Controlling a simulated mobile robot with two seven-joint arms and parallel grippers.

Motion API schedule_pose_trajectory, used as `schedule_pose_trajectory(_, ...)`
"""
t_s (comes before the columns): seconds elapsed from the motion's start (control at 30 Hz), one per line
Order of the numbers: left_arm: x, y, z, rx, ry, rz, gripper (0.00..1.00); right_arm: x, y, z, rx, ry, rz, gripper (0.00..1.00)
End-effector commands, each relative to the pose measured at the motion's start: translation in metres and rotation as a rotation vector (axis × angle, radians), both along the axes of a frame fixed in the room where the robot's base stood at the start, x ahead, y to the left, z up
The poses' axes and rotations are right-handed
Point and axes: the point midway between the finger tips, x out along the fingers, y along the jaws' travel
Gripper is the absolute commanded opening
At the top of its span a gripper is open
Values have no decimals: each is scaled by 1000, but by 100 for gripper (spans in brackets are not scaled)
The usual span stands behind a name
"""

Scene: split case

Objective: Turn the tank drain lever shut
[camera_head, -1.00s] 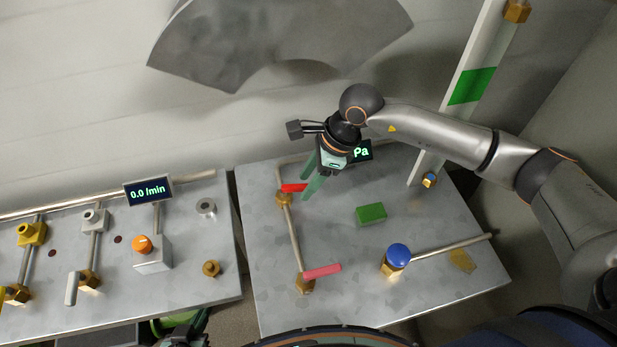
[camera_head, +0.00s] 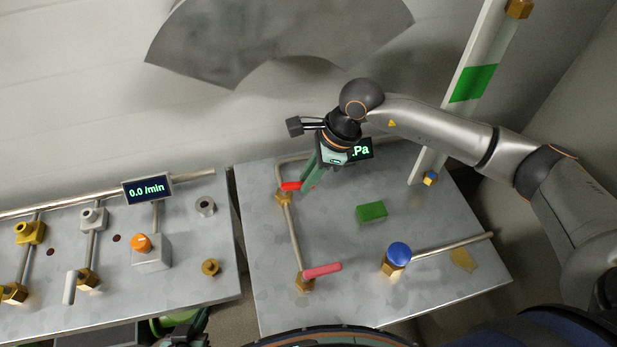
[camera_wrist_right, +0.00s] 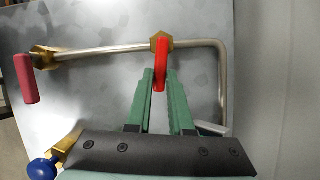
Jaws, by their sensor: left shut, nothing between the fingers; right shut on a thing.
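A bright red lever (camera_head: 291,186) sits on a brass valve on the pipe at the back left of the right-hand bench. In the right wrist view the red lever (camera_wrist_right: 160,62) points toward my gripper, away from the pipe. My right gripper (camera_head: 304,187) is shut on its free end, with one green finger on each side in the right wrist view (camera_wrist_right: 160,82). A pinkish-red lever (camera_head: 322,270) stands on another brass valve at the front of the same pipe. My left gripper (camera_head: 198,328) shows partly at the bottom edge, shut and empty.
A green block (camera_head: 371,211) and a blue knob (camera_head: 399,254) are on the right-hand bench. A small display (camera_head: 361,149) is partly hidden behind my right gripper. The left bench holds an orange knob (camera_head: 141,243) and a 0.0 l/min display (camera_head: 148,189). A gap separates the benches.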

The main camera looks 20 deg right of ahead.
Motion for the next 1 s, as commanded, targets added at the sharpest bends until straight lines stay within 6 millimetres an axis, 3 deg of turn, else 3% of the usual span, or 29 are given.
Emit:
schedule_pose_trajectory(0.1, 0, 0, -21, 0, 1, 0, 0, 6, -1, -5, -1, -5, 72, 0)
schedule_pose_trajectory(0.27, -2, -2, -34, -1, 16, -5, 0, 10, -1, -3, -2, -4, 159, 0)
schedule_pose_trajectory(0.67, 4, -10, -24, -14, -3, -17, 0, 10, -1, 1, 0, -2, 191, 0)
schedule_pose_trajectory(0.7, 5, -10, -24, -14, -3, -17, 0, 10, -1, 1, 0, -2, 191, 24)
schedule_pose_trajectory(0.93, 4, -10, -25, -12, -2, -17, 0, 10, -1, 0, 0, -2, 190, 50)
schedule_pose_trajectory(1.0, 4, -9, -26, -11, -1, -16, 0, 10, -1, 0, 0, -1, 189, 50)
